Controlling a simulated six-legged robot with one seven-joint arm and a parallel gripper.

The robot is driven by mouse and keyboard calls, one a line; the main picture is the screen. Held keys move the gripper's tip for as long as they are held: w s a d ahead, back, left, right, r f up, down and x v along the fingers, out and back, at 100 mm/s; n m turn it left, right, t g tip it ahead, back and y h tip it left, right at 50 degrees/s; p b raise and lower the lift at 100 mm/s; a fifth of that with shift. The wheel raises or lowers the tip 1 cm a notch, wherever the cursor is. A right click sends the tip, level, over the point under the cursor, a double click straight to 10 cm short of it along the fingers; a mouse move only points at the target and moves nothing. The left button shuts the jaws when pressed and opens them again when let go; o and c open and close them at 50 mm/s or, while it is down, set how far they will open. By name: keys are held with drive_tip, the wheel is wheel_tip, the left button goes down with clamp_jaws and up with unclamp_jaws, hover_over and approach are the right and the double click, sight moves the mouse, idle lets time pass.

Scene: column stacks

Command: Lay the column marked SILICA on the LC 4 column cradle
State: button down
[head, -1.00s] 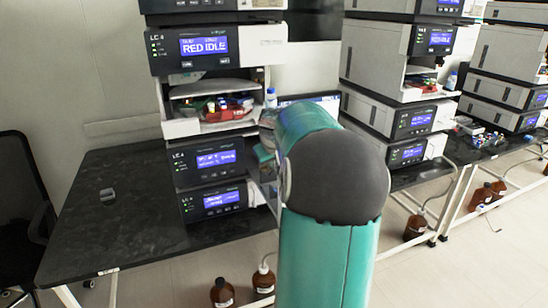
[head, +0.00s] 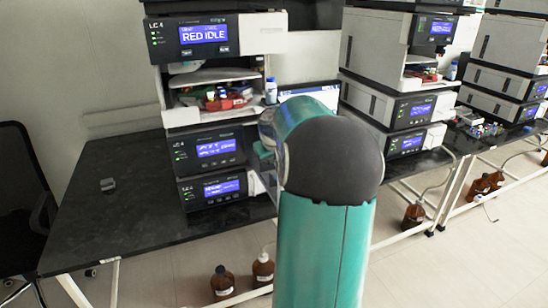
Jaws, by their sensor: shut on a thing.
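The LC 4 stack (head: 203,147) stands on the black bench left of centre; its upper display reads RED IDLE. Its open compartment (head: 165,97) holds small red, green and other coloured items, too small to tell apart. I cannot make out a column cradle there. No column marked SILICA can be made out. My teal and black arm (head: 325,240) rises in front, right of the stack, and bends away from me. My gripper is not in view; the arm hides the area beyond it, so its distance from the stack cannot be judged.
The black bench top (head: 120,215) is mostly clear left of the stack, with a small dark object (head: 108,185) on it. A black chair (head: 20,190) stands at far left. Brown bottles (head: 222,283) stand on the floor below. More instrument stacks (head: 400,110) stand at right.

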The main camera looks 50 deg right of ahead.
drive_tip(key=c, duration=1.3)
unclamp_jaws()
drive_tip(key=shift+a+f, duration=0.2)
drive_tip(key=shift+f, duration=0.4)
drive_tip(key=shift+a+f, duration=0.15)
drive_tip(key=shift+f, duration=0.45)
drive_tip(key=shift+c, duration=0.2)
drive_tip(key=shift+s+a+r, duration=0.1)
drive_tip(key=shift+a+r, duration=0.05)
drive_tip(key=shift+r, duration=0.5)
drive_tip(key=d+v, duration=0.1)
drive_tip(key=v, duration=1.3)
drive_tip(key=shift+r, duration=0.35)
drive_tip(key=shift+a, duration=0.15)
